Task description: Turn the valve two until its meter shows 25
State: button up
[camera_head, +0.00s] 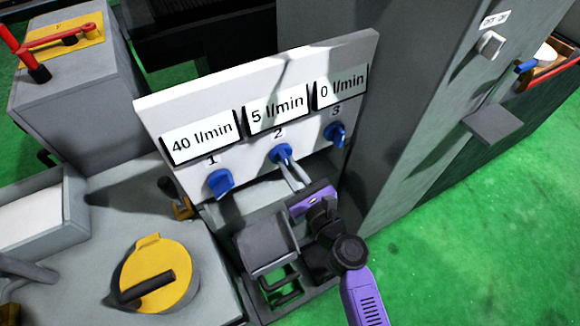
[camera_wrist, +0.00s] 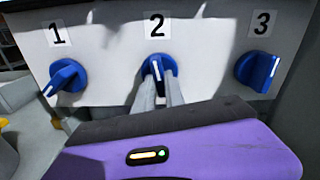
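Valve two is the middle blue knob (camera_head: 281,153) on the white panel, under the label 2. Its meter (camera_head: 277,110) reads 5 l/min. My gripper (camera_head: 286,160) has its two pale fingers at this knob, and its purple body is below and in front. In the wrist view, the fingertips (camera_wrist: 160,76) meet the lower part of the valve two knob (camera_wrist: 153,68), one on each side of its raised grip, with the fingers close together. The white pointer mark on the knob shows near the fingertips. The fingertips hide part of the knob's lower edge.
Valve one (camera_head: 220,183) and valve three (camera_head: 336,134) flank it; their meters (camera_head: 201,138) and (camera_head: 341,86) read 40 and 0 l/min. A grey column (camera_head: 408,110) stands close on the right.

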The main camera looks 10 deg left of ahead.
grip_shut()
jog(key=shift+n, duration=0.3)
jog(key=n+b, duration=0.3)
jog(key=n, duration=0.2)
jog(key=shift+d+f, duration=0.1)
jog(key=n+b, duration=0.1)
jog(key=n, duration=0.2)
jog(key=shift+n+b, duration=1.2)
jog(key=shift+n, duration=0.7)
jog(key=o, duration=0.6)
grip_release()
jog(key=shift+r, duration=0.2)
